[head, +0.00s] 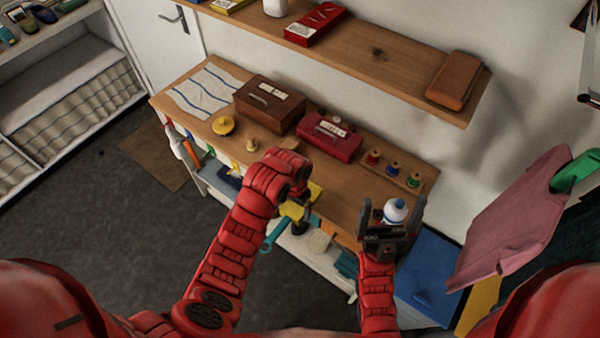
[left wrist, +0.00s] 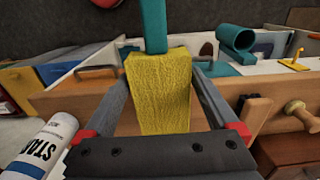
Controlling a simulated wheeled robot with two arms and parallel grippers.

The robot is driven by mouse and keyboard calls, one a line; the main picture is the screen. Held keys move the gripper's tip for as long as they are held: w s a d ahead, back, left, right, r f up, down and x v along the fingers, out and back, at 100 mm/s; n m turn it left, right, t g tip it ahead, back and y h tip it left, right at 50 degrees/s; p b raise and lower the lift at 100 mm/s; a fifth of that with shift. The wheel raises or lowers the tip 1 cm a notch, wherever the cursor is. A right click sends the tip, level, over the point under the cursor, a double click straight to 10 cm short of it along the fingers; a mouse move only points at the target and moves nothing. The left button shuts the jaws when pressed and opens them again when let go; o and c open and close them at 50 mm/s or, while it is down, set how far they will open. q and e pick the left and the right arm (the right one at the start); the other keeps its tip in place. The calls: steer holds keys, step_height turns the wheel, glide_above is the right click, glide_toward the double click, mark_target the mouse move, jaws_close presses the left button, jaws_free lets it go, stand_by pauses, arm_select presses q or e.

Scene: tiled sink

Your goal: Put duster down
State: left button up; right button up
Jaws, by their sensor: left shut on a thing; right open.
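My left gripper (head: 299,200) is shut on the duster (head: 293,211), which has a yellow head and a teal handle. In the left wrist view the duster's yellow head (left wrist: 158,92) fills the space between the fingers, and its teal handle points away from the gripper. The duster is over the front edge of the wooden bench top (head: 345,205); I cannot tell whether it touches it. My right gripper (head: 393,218) is open at the bench's right end. A white and blue bottle (head: 395,209) shows between its fingers; I cannot tell how near they are.
On the bench are a striped cloth (head: 205,92), a brown box (head: 268,104), a red box (head: 330,136), a yellow lidded item (head: 223,125) and several spools (head: 392,168). A shelf (head: 365,60) overhangs the back. Open bins are below the front edge. A pink cloth (head: 515,220) hangs at right.

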arm_select(q)
steer(key=w, duration=0.9)
steer(key=shift+w+f, duration=0.1)
steer(key=shift+f, duration=0.3)
steer(key=shift+w+a+f+b, duration=0.1)
steer(key=shift+w+f+b, duration=0.15)
steer(key=shift+w+b, duration=0.75)
steer(key=shift+w+f+b, duration=0.2)
steer(key=shift+w+b, duration=0.5)
steer(key=shift+w, duration=0.35)
steer(key=shift+w+a+r+b, duration=0.1)
steer(key=shift+w+b, duration=0.55)
steer(key=shift+w, duration=0.05)
step_height(320, 180, down, 4)
steer(key=b, duration=0.3)
steer(key=shift+r+b, duration=0.15)
steer(key=shift+b, duration=0.2)
steer(key=shift+r, duration=0.1)
steer(key=o, duration=1)
